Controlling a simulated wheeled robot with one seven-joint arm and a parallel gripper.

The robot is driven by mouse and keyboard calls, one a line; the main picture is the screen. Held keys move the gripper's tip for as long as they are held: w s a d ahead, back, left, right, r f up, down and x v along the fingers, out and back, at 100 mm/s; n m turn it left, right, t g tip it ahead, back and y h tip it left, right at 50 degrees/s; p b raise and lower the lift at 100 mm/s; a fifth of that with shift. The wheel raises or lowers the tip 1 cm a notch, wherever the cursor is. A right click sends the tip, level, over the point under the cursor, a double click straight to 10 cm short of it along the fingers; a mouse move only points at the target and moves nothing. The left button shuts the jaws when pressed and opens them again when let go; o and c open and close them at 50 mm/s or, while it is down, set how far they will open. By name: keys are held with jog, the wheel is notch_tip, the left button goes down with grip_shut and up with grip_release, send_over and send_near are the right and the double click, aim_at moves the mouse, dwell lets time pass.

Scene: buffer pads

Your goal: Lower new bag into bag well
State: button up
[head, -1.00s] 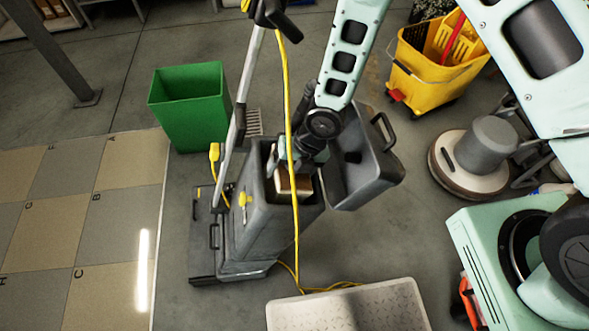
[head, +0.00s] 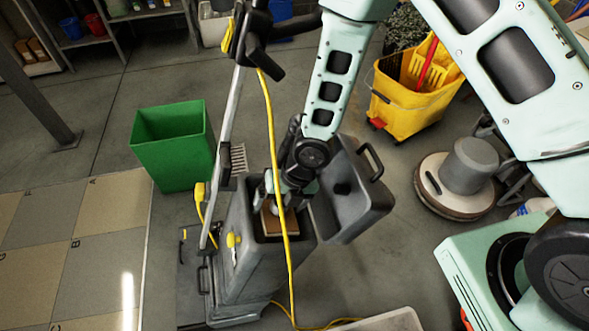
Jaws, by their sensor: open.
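The grey upright machine (head: 233,268) stands in the middle of the head view with its bag well open at the top. Its grey lid (head: 350,205) is swung out to the right. A brown and pale piece of the bag (head: 266,222) shows inside the well, below the rim. My gripper (head: 279,200) is at the well's mouth, pointing down just above the bag. Its jaws are open, though the fingertips are partly hidden by the yellow cord and the well wall. Whether they touch the bag cannot be told. The lower bag is hidden.
A yellow cord (head: 272,135) hangs across the front of the well. The machine's handle (head: 262,45) rises at its left. A green bin (head: 172,148), yellow mop bucket (head: 413,95) and floor polisher (head: 462,172) stand around it. Floor between them is clear.

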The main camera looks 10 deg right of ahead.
jog(key=p+v, duration=1)
jog(key=v, duration=1.1)
jog(key=shift+s+a+r, duration=0.25)
jog(key=shift+s+r, duration=0.05)
jog(key=shift+r, duration=0.1)
